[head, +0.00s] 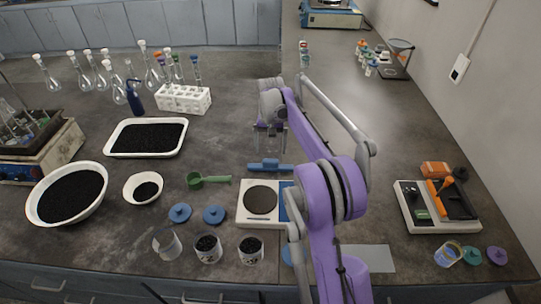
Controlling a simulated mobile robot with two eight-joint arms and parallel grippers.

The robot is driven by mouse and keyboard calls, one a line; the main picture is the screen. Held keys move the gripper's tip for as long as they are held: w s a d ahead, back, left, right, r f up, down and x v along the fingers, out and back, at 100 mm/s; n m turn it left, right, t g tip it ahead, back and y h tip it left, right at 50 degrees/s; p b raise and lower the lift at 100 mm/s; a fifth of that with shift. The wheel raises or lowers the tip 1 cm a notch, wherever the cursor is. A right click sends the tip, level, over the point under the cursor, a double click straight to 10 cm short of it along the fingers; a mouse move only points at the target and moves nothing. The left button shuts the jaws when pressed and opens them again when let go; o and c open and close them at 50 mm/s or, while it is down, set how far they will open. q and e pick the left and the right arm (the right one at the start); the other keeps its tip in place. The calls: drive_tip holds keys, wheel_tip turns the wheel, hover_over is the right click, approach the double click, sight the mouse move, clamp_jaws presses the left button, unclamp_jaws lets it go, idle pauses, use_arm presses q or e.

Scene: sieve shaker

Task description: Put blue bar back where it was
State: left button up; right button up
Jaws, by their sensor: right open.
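The blue bar (270,166) lies on the dark bench just behind the white device with the round dark plate (261,200). It runs left to right and has a raised block in its middle. My right gripper (270,147) is above and slightly behind the bar in the picture, fingers pointing down, open and empty. It looks apart from the bar, though the exact gap is hard to tell. My right arm hides the right part of the white device and the bench beside it. My left gripper is not in view.
A white rack (183,98) and trays of black grains (147,137) are further left. An orange-and-black tool tray (436,207) is at right. The bench behind the gripper is clear.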

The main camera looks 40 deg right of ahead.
sight(270, 160)
wheel_tip(270, 160, up, 7)
